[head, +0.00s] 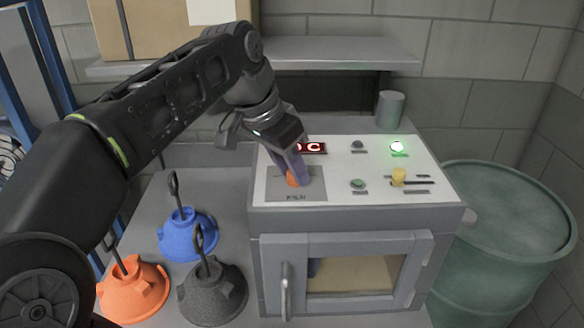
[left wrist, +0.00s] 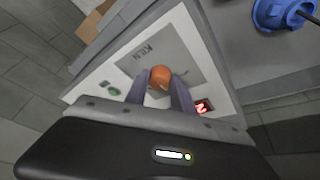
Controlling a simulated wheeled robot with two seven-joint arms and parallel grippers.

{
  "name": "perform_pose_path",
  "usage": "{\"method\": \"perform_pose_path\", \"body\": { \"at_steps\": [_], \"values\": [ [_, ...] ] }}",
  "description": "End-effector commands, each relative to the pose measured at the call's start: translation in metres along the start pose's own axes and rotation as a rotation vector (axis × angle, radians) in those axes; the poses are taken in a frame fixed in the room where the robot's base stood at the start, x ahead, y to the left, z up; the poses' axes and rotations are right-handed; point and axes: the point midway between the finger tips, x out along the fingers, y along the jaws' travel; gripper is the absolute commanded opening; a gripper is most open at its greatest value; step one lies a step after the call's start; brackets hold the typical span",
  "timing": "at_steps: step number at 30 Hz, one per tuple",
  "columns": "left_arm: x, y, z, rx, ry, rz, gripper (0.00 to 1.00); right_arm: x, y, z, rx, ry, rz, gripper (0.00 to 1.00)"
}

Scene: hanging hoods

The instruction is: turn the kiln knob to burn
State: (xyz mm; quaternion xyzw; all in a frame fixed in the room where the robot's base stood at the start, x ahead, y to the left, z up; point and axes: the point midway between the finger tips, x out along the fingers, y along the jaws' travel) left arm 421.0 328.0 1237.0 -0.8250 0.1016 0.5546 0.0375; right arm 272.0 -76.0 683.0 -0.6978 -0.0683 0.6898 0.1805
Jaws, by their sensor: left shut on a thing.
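The kiln (head: 355,218) stands on the grey bench, with a white control panel on its top. The orange kiln knob (head: 292,180) sits on a grey plate (head: 311,189) marked KILN at the panel's left. My left gripper (head: 297,178) reaches down onto it with its fingers closed on the knob's sides. In the left wrist view the knob (left wrist: 159,77) shows between the two fingertips. The fingers hide part of the plate and any burn mark, so I cannot tell the knob's setting. A red display (head: 312,147) is partly covered. My right gripper is not in view.
The panel also has a lit green lamp (head: 397,147), a green button (head: 358,184) and a yellow slider (head: 399,176). Blue (head: 187,236), orange (head: 133,290) and dark grey (head: 212,292) hoods with hooks stand left of the kiln. A green barrel (head: 508,245) stands at right.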

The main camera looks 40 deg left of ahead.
Motion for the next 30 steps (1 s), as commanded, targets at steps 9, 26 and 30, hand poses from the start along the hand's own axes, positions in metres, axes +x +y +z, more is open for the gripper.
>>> {"method": "perform_pose_path", "body": {
  "at_steps": [9,26,30],
  "values": [
    [-0.004,-0.001,-0.003,0.264,-0.014,0.113,0.0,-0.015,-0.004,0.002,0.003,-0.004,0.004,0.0],
    [-0.001,-0.004,-0.003,0.482,-0.025,0.2,0.0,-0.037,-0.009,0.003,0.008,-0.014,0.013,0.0],
    [0.0,-0.004,-0.002,0.485,-0.025,0.201,0.0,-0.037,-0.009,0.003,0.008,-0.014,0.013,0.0]
  ]
}}
